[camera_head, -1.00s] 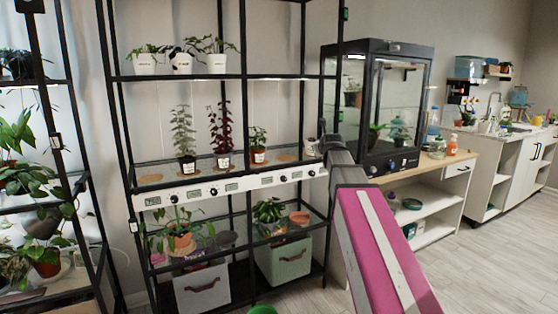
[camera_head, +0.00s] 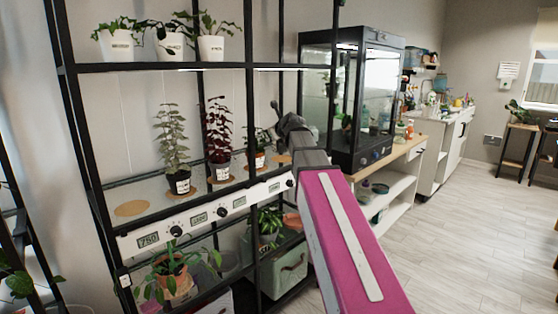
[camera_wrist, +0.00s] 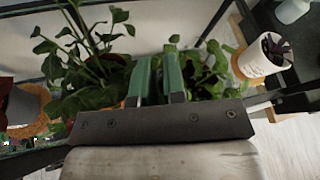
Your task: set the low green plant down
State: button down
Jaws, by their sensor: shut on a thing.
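My gripper's two green fingers (camera_wrist: 157,82) are close together in the wrist view, shut among green leaves. The low green plant (camera_wrist: 203,76) shows as leaves beside and beyond the fingers; its pot and the exact grip are hidden. In the head view my pink arm reaches to the rack's middle shelf, and its dark wrist hides the fingers and what they hold. A bare cork mat (camera_head: 130,208) lies at the shelf's left end.
A tall green plant (camera_head: 172,140) and a dark red plant (camera_head: 217,135) stand on the middle shelf. A small potted plant is partly behind my wrist. A white pot (camera_wrist: 262,57) stands right of the fingers. The glass cabinet (camera_head: 350,90) is beyond the rack.

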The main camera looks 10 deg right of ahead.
jog(key=s+a+r+n+g+y, duration=0.2)
jog(key=a+r+n+g+y, duration=0.1)
jog(key=a+r+n+y, duration=0.15)
jog(key=shift+w+d+f, duration=1.25)
jog(key=shift+w+f, duration=0.1)
jog(key=shift+f, duration=0.35)
jog(key=shift+w+d+f, duration=1.2)
jog(key=shift+w+f, duration=0.2)
jog(key=shift+f, duration=0.35)
jog(key=shift+w+d+f, duration=1.25)
jog(key=shift+w+f, duration=0.1)
jog(key=shift+f, duration=0.35)
jog(key=shift+f, duration=0.1)
jog(key=c, duration=1.2)
grip_release()
jog(key=v, duration=1.2)
jog(key=shift+s, duration=0.1)
